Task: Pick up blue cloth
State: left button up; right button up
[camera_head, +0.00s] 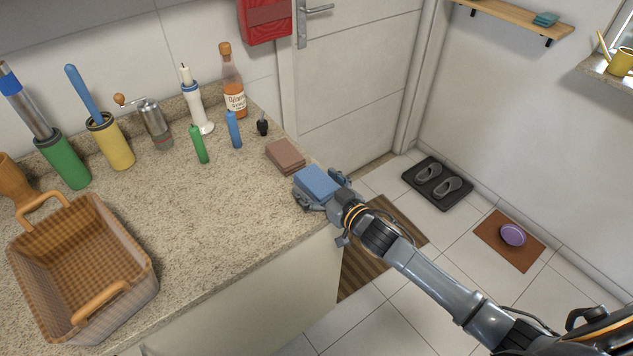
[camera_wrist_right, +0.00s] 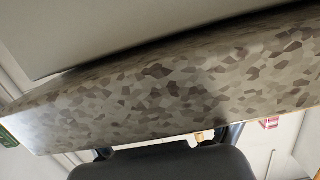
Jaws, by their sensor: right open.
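The blue cloth (camera_head: 317,182) is a folded, flat stack at the right front corner of the speckled counter in the head view. My right gripper (camera_head: 321,190) is at this corner, with its open fingers on either side of the cloth. Whether the fingers touch the cloth cannot be told. The wrist view does not clearly show the cloth; it shows the speckled counter edge (camera_wrist_right: 170,85) close up and a dark part of my gripper at the bottom. My left gripper is not in view.
A brown folded cloth (camera_head: 285,156) lies just behind the blue one. Small green (camera_head: 199,144) and blue (camera_head: 234,130) items, a bottle (camera_head: 233,85) and a candle holder (camera_head: 199,105) stand further back. A wicker basket (camera_head: 135,245) is at left. The middle counter is clear.

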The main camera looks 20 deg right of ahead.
jog(key=shift+c, duration=1.4)
jog(key=c, duration=0.9)
jog(key=shift+r, duration=0.15)
